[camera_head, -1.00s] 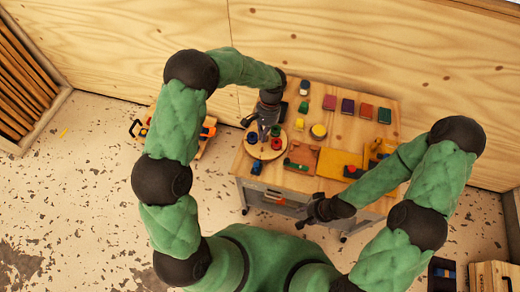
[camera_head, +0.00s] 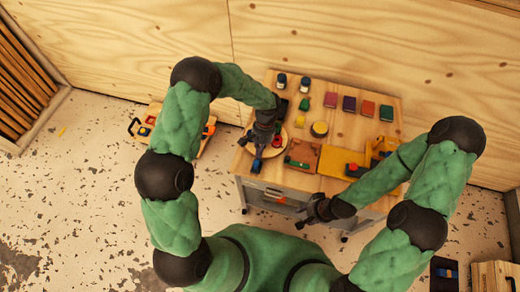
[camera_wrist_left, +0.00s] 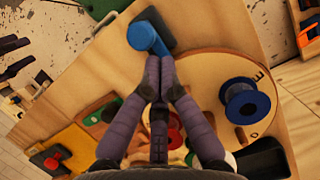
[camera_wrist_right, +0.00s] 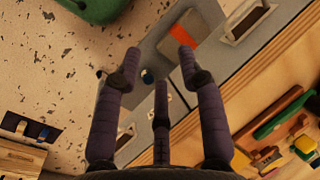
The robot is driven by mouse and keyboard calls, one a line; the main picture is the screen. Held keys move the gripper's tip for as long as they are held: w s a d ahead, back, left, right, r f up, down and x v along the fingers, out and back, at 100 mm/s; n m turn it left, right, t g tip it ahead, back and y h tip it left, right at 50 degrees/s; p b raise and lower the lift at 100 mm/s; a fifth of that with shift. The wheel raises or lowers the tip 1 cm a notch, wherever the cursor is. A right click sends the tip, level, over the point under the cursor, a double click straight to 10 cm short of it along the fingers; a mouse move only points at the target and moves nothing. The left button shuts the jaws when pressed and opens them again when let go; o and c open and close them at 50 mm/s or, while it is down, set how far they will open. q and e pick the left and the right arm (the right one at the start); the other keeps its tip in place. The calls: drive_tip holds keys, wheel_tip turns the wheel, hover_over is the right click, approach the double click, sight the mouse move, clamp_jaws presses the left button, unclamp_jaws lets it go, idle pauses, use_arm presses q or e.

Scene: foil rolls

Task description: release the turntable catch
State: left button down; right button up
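The turntable (camera_wrist_left: 205,65) is a round wooden disc on the bench; in the head view its edge (camera_head: 286,148) shows beside my left gripper. The blue catch (camera_wrist_left: 146,36) sits on a dark base at the disc's rim; it also shows in the head view (camera_head: 256,167). My left gripper (camera_wrist_left: 159,62) has its fingertips together at the catch's lever, with no visible gap to it; nothing shows between the fingers. A blue spool (camera_wrist_left: 242,103) stands on the disc. A red spool (camera_wrist_left: 172,130) is partly hidden behind the fingers. My right gripper (camera_wrist_right: 158,55) is open and empty before the bench front.
The bench holds a yellow mat (camera_head: 333,161), a brown tray (camera_head: 303,156), a yellow round item (camera_head: 319,129) and several coloured blocks at the back. A grey drawer front (camera_wrist_right: 212,48) lies near my right gripper. A low cart (camera_head: 192,143) stands left of the bench.

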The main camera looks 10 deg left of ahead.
use_arm(q)
drive_tip(key=shift+s, duration=1.25)
use_arm(e)
drive_tip(key=shift+r, duration=0.2)
use_arm(q)
drive_tip(key=shift+w, duration=0.1)
drive_tip(key=shift+w+r+p, duration=0.1)
drive_tip(key=shift+r+p, duration=0.4)
drive_tip(key=shift+p, duration=0.05)
drive_tip(key=p+v, duration=0.5)
drive_tip(key=v, duration=0.4)
use_arm(e)
wheel_tip(320, 180, up, 6)
drive_tip(key=w, duration=0.2)
drive_tip(key=shift+d, duration=0.45)
